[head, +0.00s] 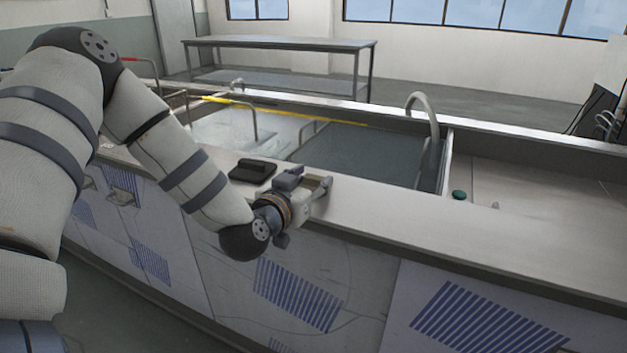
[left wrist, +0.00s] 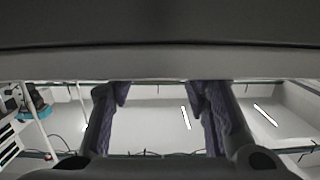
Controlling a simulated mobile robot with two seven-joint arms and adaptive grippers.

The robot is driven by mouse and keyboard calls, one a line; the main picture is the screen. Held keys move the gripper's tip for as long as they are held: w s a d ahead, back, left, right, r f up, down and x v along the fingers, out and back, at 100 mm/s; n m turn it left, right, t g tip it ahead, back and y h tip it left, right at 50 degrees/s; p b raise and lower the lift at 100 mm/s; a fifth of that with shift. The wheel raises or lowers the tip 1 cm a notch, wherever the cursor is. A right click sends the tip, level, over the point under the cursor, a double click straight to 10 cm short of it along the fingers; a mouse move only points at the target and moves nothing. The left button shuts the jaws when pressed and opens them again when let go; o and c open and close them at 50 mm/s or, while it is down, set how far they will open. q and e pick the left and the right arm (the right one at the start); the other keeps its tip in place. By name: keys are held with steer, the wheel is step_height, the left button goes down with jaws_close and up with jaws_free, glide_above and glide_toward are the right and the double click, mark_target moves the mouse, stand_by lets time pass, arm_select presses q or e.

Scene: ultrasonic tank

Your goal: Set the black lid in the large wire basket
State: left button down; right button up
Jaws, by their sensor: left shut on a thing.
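The black lid (head: 253,170), a dark flat piece with a raised grip, lies on the counter near its front edge. My left gripper (head: 325,185) is to the right of the lid and apart from it, at the counter's front edge. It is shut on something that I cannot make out. In the left wrist view, the two fingers (left wrist: 160,112) with purple pads stand apart below a broad dark band. I cannot clearly pick out the large wire basket; bent rods (head: 252,118) stand at the tank's left part. My right gripper is not in view.
The counter (head: 400,220) holds a sunken tank (head: 362,160) with a curved faucet (head: 425,110) at its right. A yellow bar (head: 290,112) runs along the back. A small green object (head: 459,195) sits on the right. The right counter is mostly clear. A metal table (head: 280,42) stands behind.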

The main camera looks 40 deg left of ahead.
arm_select(q)
steer(key=shift+w+f, duration=0.1)
steer(key=shift+w, duration=0.05)
steer(key=c, duration=1)
jaws_free()
steer(key=shift+o, duration=0.6)
